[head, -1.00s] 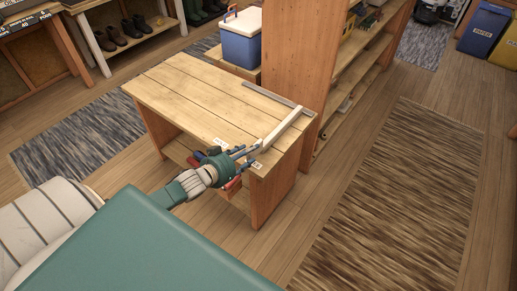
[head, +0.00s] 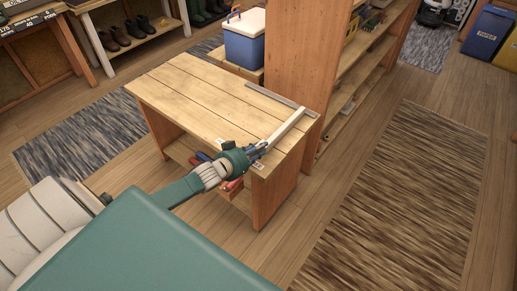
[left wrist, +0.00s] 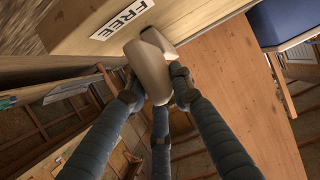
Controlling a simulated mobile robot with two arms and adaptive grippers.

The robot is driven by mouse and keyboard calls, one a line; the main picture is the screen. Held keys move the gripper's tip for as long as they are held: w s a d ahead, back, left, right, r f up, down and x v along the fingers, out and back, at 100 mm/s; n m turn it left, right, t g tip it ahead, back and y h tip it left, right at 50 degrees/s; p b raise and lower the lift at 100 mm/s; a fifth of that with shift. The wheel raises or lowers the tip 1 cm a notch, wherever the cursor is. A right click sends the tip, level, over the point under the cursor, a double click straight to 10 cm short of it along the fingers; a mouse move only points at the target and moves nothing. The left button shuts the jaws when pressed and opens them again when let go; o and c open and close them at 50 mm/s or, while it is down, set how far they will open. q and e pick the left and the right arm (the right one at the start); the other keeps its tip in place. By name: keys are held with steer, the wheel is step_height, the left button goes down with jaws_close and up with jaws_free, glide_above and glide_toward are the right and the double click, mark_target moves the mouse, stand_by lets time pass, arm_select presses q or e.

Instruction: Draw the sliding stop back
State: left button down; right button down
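The sliding stop is a pale wooden bar (head: 287,127) lying across the right end of the wooden bench. Its far end is by a grey metal rail (head: 283,96). My left gripper (head: 261,148) is at the bar's near end, by the bench's front edge. In the left wrist view the rounded beige end of the stop (left wrist: 151,55) sits between my blue fingers (left wrist: 155,92). Fingertips appear to touch it on both sides, with a third finger below. A white "FREE" label (left wrist: 122,19) is on the wood beside it. My right gripper is not in view.
The bench top (head: 200,95) is otherwise clear. Red and blue items (head: 203,157) show under its front edge. A tall wooden shelf unit (head: 300,50) stands behind it, with a blue and white cooler (head: 245,36) to its left. A striped rug (head: 395,200) lies right.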

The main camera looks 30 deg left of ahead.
arm_select(q)
steer(key=shift+s+d+r+p, duration=0.1)
steer(key=shift+d+p, duration=0.55)
steer(key=shift+d, duration=0.8)
steer(key=shift+f, duration=0.2)
steer(key=c, duration=1.9)
jaws_free()
steer(key=o, duration=0.4)
steer(key=shift+d+r, duration=0.1)
steer(key=shift+d, duration=0.05)
steer(key=shift+s, duration=0.45)
steer(key=v, duration=1.1)
steer(key=shift+r, duration=0.15)
